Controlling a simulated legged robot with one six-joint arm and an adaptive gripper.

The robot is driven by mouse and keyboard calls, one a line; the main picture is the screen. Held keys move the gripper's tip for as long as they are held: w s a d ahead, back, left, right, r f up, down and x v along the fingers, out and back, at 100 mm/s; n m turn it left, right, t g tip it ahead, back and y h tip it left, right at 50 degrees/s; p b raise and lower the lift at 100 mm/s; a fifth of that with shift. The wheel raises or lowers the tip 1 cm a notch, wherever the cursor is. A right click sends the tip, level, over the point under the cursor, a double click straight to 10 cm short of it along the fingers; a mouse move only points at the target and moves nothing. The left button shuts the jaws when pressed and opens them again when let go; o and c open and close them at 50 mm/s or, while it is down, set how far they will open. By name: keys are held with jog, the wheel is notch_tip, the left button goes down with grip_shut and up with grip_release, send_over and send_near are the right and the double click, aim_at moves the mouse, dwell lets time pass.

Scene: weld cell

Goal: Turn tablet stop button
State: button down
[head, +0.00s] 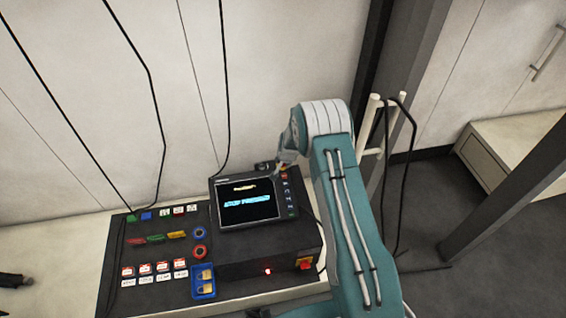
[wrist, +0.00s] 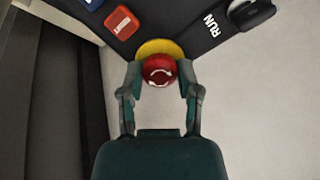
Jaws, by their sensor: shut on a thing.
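The tablet (head: 245,199) stands tilted up on the black control panel, and its lit screen shows white text and a blue line that seems to read "STOP PRESSED". In the wrist view the round red stop button (wrist: 159,69) has white curved arrows and a yellow ring (wrist: 160,47) around its base. My gripper (wrist: 161,80) has one finger on each side of the button and is shut on it. In the head view my gripper (head: 281,170) is at the tablet's upper right corner and hides the button there.
The control panel (head: 150,250) carries several coloured buttons, white and red labels, and a blue-framed piece with yellow padlocks (head: 203,282). Black cables hang along the pale wall behind. In the wrist view a red square key (wrist: 122,22) and a "RUN" label (wrist: 210,27) flank the stop button.

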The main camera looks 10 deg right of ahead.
jog(key=shift+c, duration=1.5)
grip_release()
jog(key=v, duration=1.1)
jog(key=shift+r, duration=0.4)
jog(key=shift+a, duration=0.1)
